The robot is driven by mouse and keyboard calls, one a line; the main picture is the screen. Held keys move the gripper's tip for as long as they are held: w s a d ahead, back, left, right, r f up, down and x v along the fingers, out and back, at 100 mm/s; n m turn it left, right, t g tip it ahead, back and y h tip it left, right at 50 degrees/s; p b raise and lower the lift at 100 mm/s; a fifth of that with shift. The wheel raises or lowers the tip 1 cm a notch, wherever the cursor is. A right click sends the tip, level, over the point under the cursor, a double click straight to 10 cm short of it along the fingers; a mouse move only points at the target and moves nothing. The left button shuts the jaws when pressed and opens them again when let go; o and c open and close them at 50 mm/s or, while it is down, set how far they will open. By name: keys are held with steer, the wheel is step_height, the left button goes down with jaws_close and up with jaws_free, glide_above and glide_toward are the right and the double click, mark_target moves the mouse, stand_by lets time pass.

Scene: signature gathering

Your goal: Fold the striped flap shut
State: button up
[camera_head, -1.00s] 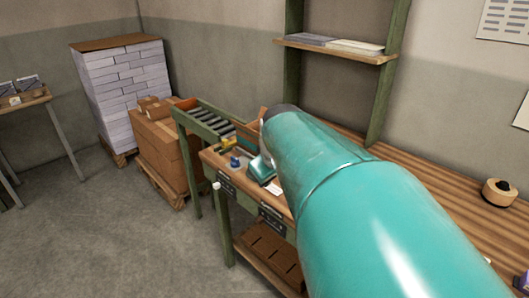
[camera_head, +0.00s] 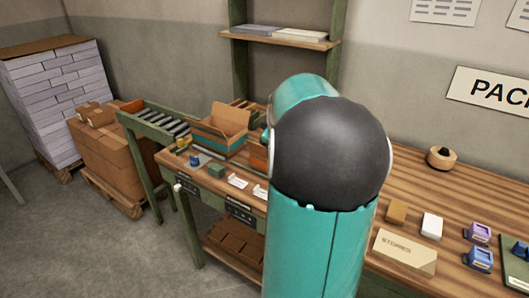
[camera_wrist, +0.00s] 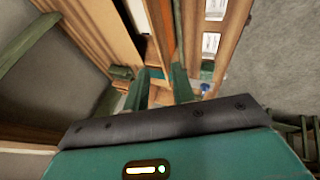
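An open brown carton (camera_head: 206,139) with a teal band stands on the left part of the workbench in the head view. One plain brown flap (camera_head: 231,118) stands up from it. I cannot tell which flap is the striped one. My teal arm hides the area right of the carton, and my gripper is hidden in this view. In the wrist view, my gripper (camera_wrist: 160,84) shows two teal fingers spread apart, with nothing seen between them. Brown panels and an orange strip (camera_wrist: 165,35) lie beyond the fingers; which parts they belong to is unclear.
The workbench (camera_head: 440,190) carries a green block (camera_head: 216,171), white cards (camera_head: 237,181), a box marked STORES (camera_head: 404,252), purple and blue stamps and a tape roll (camera_head: 441,158). A roller conveyor (camera_head: 160,124) adjoins its left end. A shelf (camera_head: 280,37) rises behind.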

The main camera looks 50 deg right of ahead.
steer(key=x, duration=0.9)
steer(key=shift+w+f, duration=0.15)
steer(key=shift+f, duration=0.1)
jaws_close()
